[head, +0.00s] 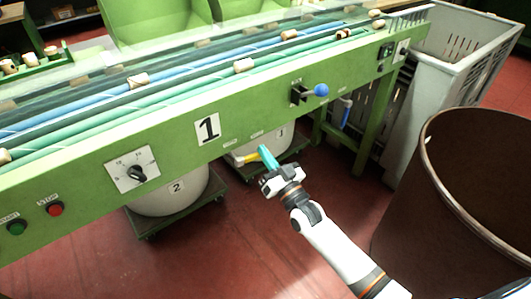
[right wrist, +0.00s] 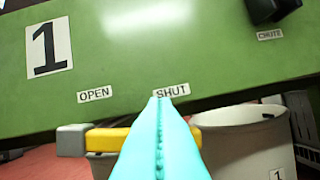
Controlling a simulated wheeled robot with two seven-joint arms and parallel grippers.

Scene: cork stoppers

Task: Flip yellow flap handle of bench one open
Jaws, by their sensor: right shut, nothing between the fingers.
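The yellow flap handle (head: 252,157) sits under the lower edge of the green bench marked 1 (head: 208,129). In the right wrist view the yellow bar (right wrist: 108,139) has a grey block at its left end, below the OPEN label (right wrist: 95,95). The SHUT label (right wrist: 171,91) is to the right, above my fingertips. My right gripper (head: 264,149) has its teal fingers pressed together and empty. In the wrist view the fingers (right wrist: 162,102) cover the bar's right end; I cannot tell whether they touch it. My left gripper is not in view.
White bins marked 2 (head: 168,197) and 1 (head: 280,134) stand on dollies under the bench. A blue-knobbed lever (head: 320,90) sticks out of the bench front. A brown drum (head: 450,215) and a grey crate (head: 408,122) stand at right. The red floor in front is clear.

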